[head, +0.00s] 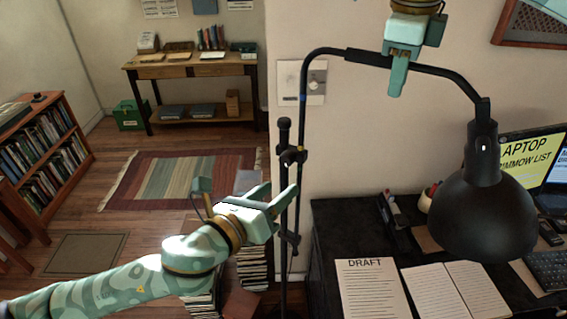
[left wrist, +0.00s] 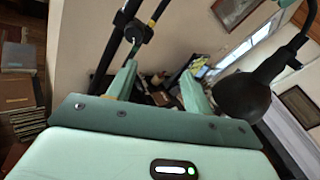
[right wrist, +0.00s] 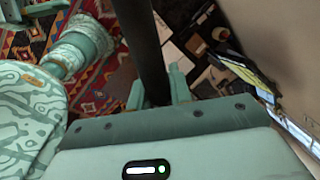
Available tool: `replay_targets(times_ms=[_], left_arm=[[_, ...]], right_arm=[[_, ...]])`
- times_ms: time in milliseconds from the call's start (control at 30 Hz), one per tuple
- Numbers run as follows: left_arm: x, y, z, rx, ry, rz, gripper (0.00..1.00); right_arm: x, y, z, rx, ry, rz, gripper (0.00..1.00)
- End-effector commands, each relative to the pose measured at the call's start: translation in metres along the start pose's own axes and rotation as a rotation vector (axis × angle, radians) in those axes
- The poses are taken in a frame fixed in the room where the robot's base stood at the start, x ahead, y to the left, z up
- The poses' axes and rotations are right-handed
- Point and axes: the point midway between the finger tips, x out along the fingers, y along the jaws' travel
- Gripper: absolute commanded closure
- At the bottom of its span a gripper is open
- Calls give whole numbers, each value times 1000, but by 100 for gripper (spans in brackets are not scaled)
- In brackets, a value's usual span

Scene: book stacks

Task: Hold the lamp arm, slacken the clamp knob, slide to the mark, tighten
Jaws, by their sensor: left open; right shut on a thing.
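The black lamp arm (head: 432,71) curves from an upright beside the stand pole (head: 284,190) to the black shade (head: 483,215) on the right. My right gripper (head: 396,72) is shut on the arm's upper stretch; the dark tube (right wrist: 146,50) runs between its fingers in the right wrist view. A dark clamp with a knob (head: 291,156) joins pole and upright; it also shows in the left wrist view (left wrist: 138,32). A small yellow band (left wrist: 152,23) shows close to it there. My left gripper (head: 279,194) is open and empty, below the clamp and beside the pole.
A black desk (head: 335,215) with a DRAFT sheet (head: 370,290), an open notebook (head: 455,290) and a laptop (head: 530,155) stands at the right. Book stacks (head: 254,270) lie on the floor near the pole. A bookcase (head: 75,125) stands at the left; a rug (head: 180,178) lies behind.

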Motion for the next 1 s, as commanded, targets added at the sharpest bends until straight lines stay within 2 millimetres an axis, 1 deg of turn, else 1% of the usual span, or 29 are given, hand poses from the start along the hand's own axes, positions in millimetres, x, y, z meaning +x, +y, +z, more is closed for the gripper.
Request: replay_targets(times_ms=[33, 100, 133, 167, 233, 333, 467, 700, 800, 900, 1000], left_arm=[[-7, 10, -4, 145, -6, 33, 49], [-17, 22, -11, 317, -22, 77, 49], [-22, 25, -14, 375, -29, 93, 49], [-25, 26, -17, 422, -38, 107, 49], [-28, 27, -12, 498, -75, 135, 49], [-24, 30, -4, 546, -107, 166, 49], [-4, 33, 0, 552, -108, 169, 49], [49, 40, 7, 549, -105, 168, 49], [67, 42, 10, 548, -104, 168, 49], [79, 44, 11, 546, -104, 168, 49], [86, 45, 12, 545, -104, 167, 49]], right_arm=[[-1, -1, 0, 2, -2, -3, 100], [-1, -1, 0, 2, -2, -4, 100], [-1, -1, 0, 2, -2, -4, 100], [-1, -1, 0, 2, -3, -4, 100], [-1, -1, 0, 2, -3, -4, 100], [-2, -1, 0, 2, -3, -4, 100], [-2, -1, 0, 2, -3, -4, 100], [-2, -1, 0, 1, -4, -4, 100], [-2, -1, 0, 1, -4, -5, 100], [-2, -1, 0, 1, -4, -5, 100], [-2, -1, 0, 1, -4, -5, 100]])
